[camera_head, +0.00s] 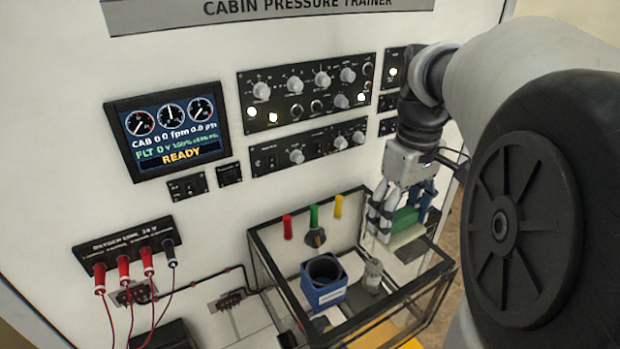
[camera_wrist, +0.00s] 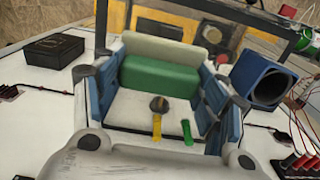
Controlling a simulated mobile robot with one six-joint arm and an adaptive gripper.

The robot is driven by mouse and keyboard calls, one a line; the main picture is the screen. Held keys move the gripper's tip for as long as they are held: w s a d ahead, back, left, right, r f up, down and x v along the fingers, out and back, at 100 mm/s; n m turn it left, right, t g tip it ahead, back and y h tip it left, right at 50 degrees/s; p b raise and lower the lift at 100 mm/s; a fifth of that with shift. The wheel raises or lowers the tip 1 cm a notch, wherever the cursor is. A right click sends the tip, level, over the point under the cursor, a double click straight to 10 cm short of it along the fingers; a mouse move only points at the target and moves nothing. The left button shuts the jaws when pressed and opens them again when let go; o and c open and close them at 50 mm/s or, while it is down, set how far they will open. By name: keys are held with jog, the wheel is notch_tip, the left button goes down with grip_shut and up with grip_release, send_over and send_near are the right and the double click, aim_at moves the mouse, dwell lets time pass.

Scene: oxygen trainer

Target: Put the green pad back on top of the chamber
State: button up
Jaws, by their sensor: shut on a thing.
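The green pad (camera_head: 404,219) is a green block with a pale layer on one side. My gripper (camera_head: 402,222) is shut on it and holds it above the right end of the chamber's open top. In the wrist view the pad (camera_wrist: 160,76) lies between the blue-sided fingers of my gripper (camera_wrist: 162,92). The chamber (camera_head: 277,283) is a clear box with a dark frame, standing against the white panel. I cannot tell whether the pad touches the frame. The fingers hide part of the pad.
A blue cup-like block (camera_head: 322,293) and a small clear jar (camera_head: 372,275) stand inside the chamber. Red (camera_head: 287,227), green (camera_head: 314,217) and yellow (camera_head: 338,206) handles show at its back. Red plugs with cables (camera_head: 124,266) are at the lower left.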

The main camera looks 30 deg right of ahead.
aim_at(393, 239)
jog(key=shift+f+b, duration=0.35)
jog(key=shift+f, duration=2.75)
jog(key=o, duration=0.9)
jog(key=shift+f, duration=0.1)
jog(key=shift+o, duration=0.2)
notch_tip(393, 239, up, 12)
jog(key=shift+r+p, duration=0.15)
jog(key=shift+p, duration=0.75)
